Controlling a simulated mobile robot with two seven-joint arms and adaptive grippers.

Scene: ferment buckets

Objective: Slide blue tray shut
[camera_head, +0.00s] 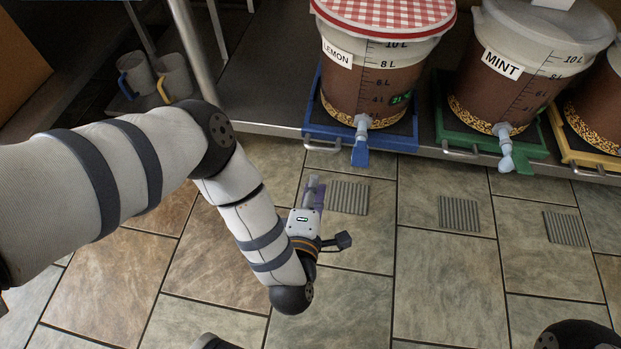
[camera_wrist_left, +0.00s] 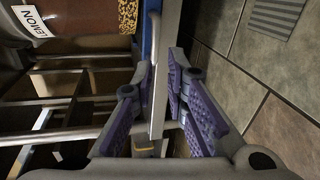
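The blue tray (camera_head: 384,138) sits under the LEMON bucket (camera_head: 375,75) on the steel shelf, with a metal handle (camera_head: 322,147) at its front left. My left gripper (camera_head: 313,186) is in front of the shelf, just below this handle in the head view. In the left wrist view, its purple-padded fingers (camera_wrist_left: 157,85) are apart, with a pale metal bar or edge showing between them. I cannot tell whether they touch it. A sliver of the blue tray (camera_wrist_left: 148,40) shows beyond the fingers. My right gripper is not in view.
A green tray (camera_head: 487,146) under the MINT bucket (camera_head: 520,80) and a yellow tray (camera_head: 590,155) stand to the right. Two mugs (camera_head: 155,78) are on the lower left behind a steel post (camera_head: 193,50).

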